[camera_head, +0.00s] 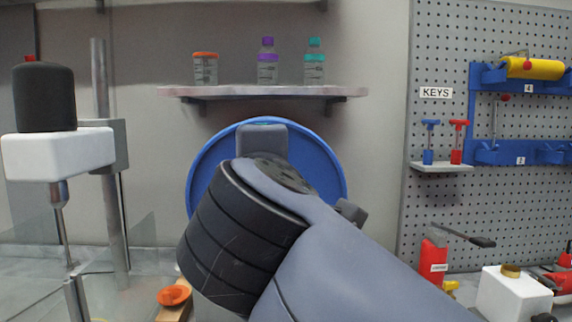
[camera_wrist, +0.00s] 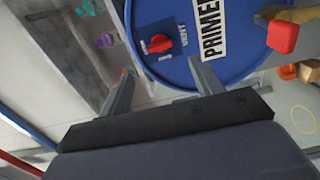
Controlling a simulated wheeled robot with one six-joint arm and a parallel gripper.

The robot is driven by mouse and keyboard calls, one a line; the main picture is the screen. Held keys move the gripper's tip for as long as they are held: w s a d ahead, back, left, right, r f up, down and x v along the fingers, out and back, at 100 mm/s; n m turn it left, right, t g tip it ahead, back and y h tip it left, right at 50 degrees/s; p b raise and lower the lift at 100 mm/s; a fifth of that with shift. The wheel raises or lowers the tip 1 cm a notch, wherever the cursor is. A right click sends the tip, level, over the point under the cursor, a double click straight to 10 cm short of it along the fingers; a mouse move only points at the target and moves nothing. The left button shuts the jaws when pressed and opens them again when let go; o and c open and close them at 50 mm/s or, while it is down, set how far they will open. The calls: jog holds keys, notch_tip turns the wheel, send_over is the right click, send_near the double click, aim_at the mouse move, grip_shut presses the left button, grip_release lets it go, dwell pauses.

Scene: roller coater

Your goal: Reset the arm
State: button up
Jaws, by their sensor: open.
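My gripper (camera_wrist: 162,70) shows in the wrist view with its two grey fingers apart and nothing between them. Beyond the fingertips is the round blue drum face (camera_wrist: 232,70) with a white label reading "PRIME", cut by the view, and a red knob (camera_wrist: 158,43) on a dark "VENT" plate. I cannot tell how near the fingers are to it. In the head view my arm rises from the lower right to the middle, in front of the blue drum (camera_head: 203,172). The gripper's fingers are hidden there.
A shelf (camera_head: 260,92) with three capped containers hangs above the drum. A stirrer with a white head (camera_head: 58,155) stands at left. A pegboard (camera_head: 440,200) with keys and a yellow roller (camera_head: 535,68) is at right. A white jug (camera_head: 510,298) sits at lower right.

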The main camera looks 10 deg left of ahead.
jog(key=shift+s, duration=0.2)
jog(key=p+x, duration=0.2)
jog(key=x, duration=0.9)
jog(key=shift+s, duration=0.15)
dwell(0.3)
